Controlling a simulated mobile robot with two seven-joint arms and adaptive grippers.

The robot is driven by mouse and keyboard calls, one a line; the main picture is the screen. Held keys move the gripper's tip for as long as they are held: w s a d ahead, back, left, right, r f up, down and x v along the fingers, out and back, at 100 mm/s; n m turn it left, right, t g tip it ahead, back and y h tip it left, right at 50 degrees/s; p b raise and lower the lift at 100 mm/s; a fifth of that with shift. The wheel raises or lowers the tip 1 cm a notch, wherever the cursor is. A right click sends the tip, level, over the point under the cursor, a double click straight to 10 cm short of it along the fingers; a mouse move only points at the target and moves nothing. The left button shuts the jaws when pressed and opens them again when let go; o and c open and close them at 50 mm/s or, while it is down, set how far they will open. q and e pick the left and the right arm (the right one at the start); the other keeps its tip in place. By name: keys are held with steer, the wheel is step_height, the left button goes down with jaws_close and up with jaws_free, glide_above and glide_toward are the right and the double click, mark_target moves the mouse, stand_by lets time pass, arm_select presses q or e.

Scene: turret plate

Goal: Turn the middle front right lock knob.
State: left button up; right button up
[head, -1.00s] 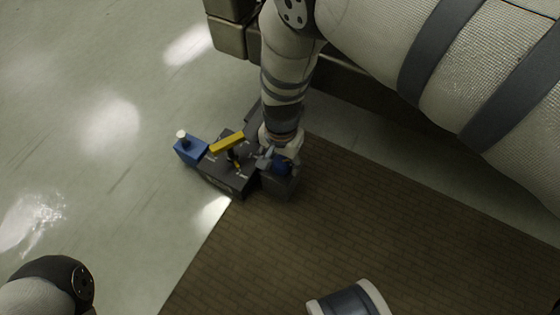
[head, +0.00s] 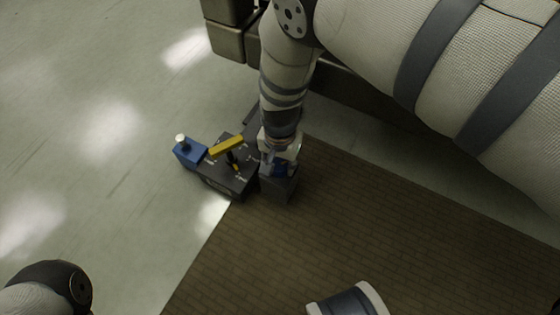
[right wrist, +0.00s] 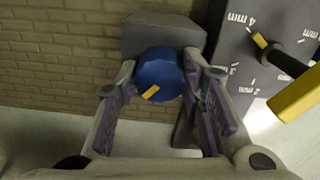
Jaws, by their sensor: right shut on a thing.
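The lock knob (right wrist: 160,76) is a round blue cap with a yellow mark near its lower edge in the right wrist view. It sits on a dark grey block (right wrist: 165,32) beside the turret plate (right wrist: 232,70), which has white millimetre marks. My right gripper (head: 279,164) points down over this block (head: 278,190) in the head view, at the right side of the dark plate (head: 222,180). Its two fingers stand on either side of the knob and are shut on it. It hides most of the knob in the head view. My left gripper is not in view.
A yellow lever (head: 226,147) stands on the plate, close to the left of the right gripper. A blue block with a white-topped post (head: 181,139) is at the plate's left. A brown brick-patterned surface (head: 390,220) lies clear to the right.

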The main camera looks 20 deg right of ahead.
steer(key=n+p, duration=0.1)
steer(key=n, duration=0.2)
steer(key=shift+r, duration=0.1)
steer(key=n+p, duration=0.1)
steer(key=n, duration=0.4)
steer(key=shift+p, duration=0.3)
steer(key=n, duration=0.4)
steer(key=shift+n+p, duration=0.3)
steer(key=shift+n, duration=1.9)
steer(key=o, duration=1.1)
steer(key=shift+o, duration=0.2)
